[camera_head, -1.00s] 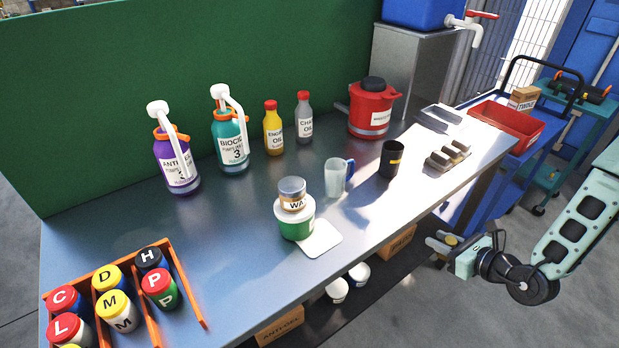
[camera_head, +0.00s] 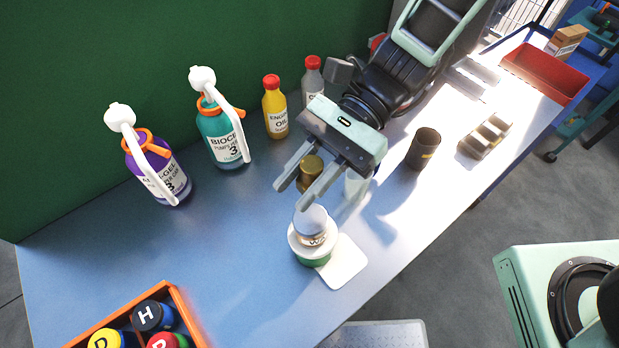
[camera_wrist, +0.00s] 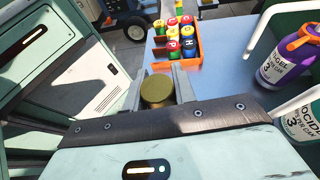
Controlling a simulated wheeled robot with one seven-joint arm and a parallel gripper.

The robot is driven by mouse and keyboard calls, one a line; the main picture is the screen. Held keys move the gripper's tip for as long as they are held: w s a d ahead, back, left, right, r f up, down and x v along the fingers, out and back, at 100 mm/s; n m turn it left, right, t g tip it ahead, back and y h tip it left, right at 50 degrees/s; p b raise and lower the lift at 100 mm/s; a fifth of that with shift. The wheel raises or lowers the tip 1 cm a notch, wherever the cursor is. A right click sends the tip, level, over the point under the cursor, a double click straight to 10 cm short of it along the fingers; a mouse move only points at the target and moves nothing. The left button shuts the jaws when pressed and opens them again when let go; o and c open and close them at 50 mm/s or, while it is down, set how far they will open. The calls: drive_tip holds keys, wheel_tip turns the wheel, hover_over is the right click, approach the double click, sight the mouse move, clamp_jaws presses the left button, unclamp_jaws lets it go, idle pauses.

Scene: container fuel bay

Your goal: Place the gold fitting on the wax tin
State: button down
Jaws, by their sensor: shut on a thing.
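My gripper (camera_head: 300,185) is shut on the gold fitting (camera_head: 312,170), a short brass cylinder between its two fingers. The fitting also shows between the fingers in the wrist view (camera_wrist: 157,90). In the head view, the gripper appears just above and behind the wax tin (camera_head: 312,222); they look apart. The wax tin is small, with a grey lid and a "WA" label. It stands on a larger white-and-green tub (camera_head: 314,258), which stands on the bench by a white square mat (camera_head: 345,264). The exact height of the fitting over the bench is hard to tell.
A clear mug (camera_head: 356,188) is partly hidden behind my gripper. A black cup (camera_head: 424,149) stands to the right. Pump bottles, purple (camera_head: 158,170) and teal (camera_head: 224,140), and a yellow oil bottle (camera_head: 275,108) stand behind. An orange crate of lettered jars (camera_head: 180,300) is front left.

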sight(304, 227)
wheel_tip(304, 227, down, 9)
drive_tip(key=shift+s+f+p, duration=0.15)
drive_tip(key=shift+p, duration=1.1)
drive_tip(key=shift+f, duration=0.2)
drive_tip(key=shift+f+b, duration=0.4)
drive_tip(key=shift+f, duration=0.15)
drive_tip(key=c, duration=1.1)
unclamp_jaws()
drive_tip(key=shift+c, duration=0.2)
drive_tip(key=shift+r, duration=0.2)
